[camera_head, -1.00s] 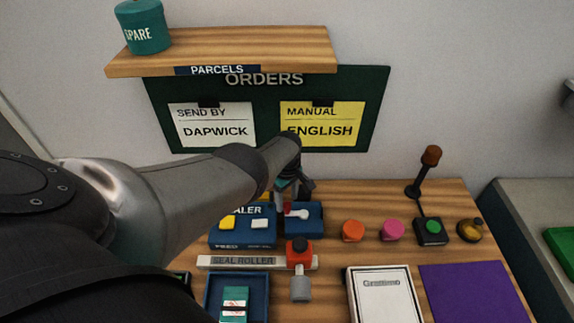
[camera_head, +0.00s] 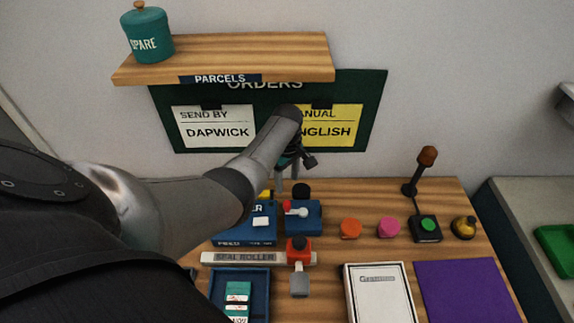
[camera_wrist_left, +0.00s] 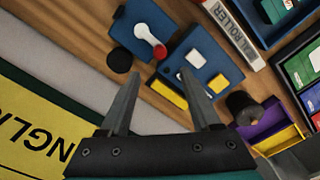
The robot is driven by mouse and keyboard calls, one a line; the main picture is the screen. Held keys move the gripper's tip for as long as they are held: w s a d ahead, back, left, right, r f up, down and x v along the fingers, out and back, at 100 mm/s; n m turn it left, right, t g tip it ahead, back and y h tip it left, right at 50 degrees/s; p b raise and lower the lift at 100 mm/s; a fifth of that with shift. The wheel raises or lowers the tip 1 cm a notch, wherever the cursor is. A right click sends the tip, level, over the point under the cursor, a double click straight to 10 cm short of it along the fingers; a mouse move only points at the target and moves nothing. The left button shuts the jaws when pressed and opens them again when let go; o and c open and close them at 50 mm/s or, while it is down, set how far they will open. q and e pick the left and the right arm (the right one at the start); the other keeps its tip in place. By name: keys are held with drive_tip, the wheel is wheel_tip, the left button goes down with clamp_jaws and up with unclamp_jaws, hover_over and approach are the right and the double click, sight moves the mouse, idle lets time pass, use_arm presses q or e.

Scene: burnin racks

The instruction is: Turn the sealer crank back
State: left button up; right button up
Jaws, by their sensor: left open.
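The sealer (camera_head: 250,241) is a blue unit on the wooden bench, partly hidden behind my left arm in the head view. Its crank (camera_head: 297,211) has a white arm and a red end, and sits on the blue block at the sealer's right. In the left wrist view the crank (camera_wrist_left: 147,36) lies beyond the fingertips, apart from them. My left gripper (camera_wrist_left: 160,78) is open and empty, pointing down above the back of the sealer. In the head view the left gripper (camera_head: 288,188) is partly hidden by its own wrist. My right gripper is not in view.
A black round knob (camera_head: 301,190) stands behind the crank. Orange (camera_head: 351,228) and pink (camera_head: 390,227) pieces are to the right. The orders board (camera_head: 366,90) rises behind.

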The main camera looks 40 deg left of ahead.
use_arm(q)
drive_tip(key=shift+r, duration=2.2)
